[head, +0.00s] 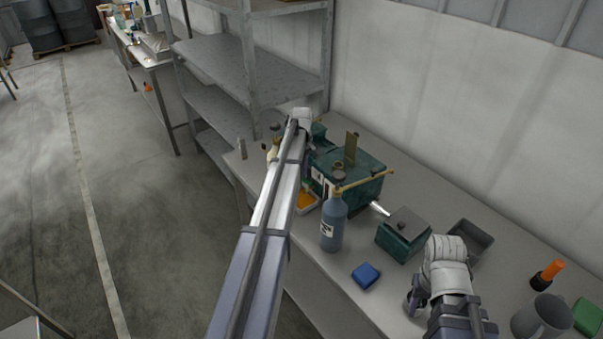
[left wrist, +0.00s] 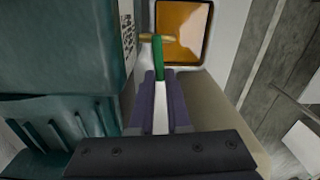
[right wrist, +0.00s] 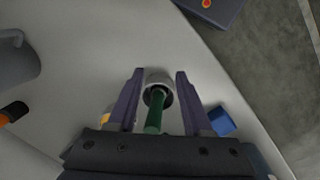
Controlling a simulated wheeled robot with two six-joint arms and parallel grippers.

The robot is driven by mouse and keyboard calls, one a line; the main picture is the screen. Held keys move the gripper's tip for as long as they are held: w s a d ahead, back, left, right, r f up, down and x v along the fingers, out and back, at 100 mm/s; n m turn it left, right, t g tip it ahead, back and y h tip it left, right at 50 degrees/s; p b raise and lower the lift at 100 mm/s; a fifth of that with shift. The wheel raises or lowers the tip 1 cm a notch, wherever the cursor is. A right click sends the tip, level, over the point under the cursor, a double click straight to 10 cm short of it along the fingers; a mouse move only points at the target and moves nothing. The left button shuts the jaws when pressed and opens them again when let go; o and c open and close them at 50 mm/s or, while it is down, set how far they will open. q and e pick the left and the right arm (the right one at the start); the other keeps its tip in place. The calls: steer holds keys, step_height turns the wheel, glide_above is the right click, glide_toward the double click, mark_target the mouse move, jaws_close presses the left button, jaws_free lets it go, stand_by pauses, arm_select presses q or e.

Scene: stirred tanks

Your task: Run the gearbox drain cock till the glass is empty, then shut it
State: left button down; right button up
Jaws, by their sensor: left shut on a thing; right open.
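The teal gearbox (head: 358,190) stands on the bench in the head view; its side with a printed label fills the left of the left wrist view (left wrist: 65,45). My left gripper (left wrist: 161,75) is shut on the green lever (left wrist: 159,58) of the brass drain cock (left wrist: 152,37). A tray of amber oil (left wrist: 182,28) lies below the cock; it also shows in the head view (head: 306,198). I cannot make out the sight glass or any stream. My right gripper (right wrist: 158,85) is open around a green rod (right wrist: 154,112) by a round metal piece (right wrist: 157,80), apparently not gripping it.
A blue bottle (head: 332,228), a blue block (head: 366,275), a lidded teal box (head: 401,238) and a grey tray (head: 473,238) crowd the bench. A grey mug (head: 541,318), an orange-handled tool (head: 550,272) and a green block (head: 588,317) stand at the right. A metal shelf (head: 225,70) rises behind.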

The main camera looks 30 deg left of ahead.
stand_by(0.4)
arm_select(q)
steer(key=shift+w+d+m, duration=0.1)
steer(key=shift+w+m, duration=0.15)
steer(key=shift+m, duration=0.45)
steer(key=c, duration=0.9)
jaws_free()
step_height(320, 180, up, 8)
steer(key=p, duration=0.7)
steer(key=shift+p, duration=0.4)
steer(key=shift+f, duration=0.1)
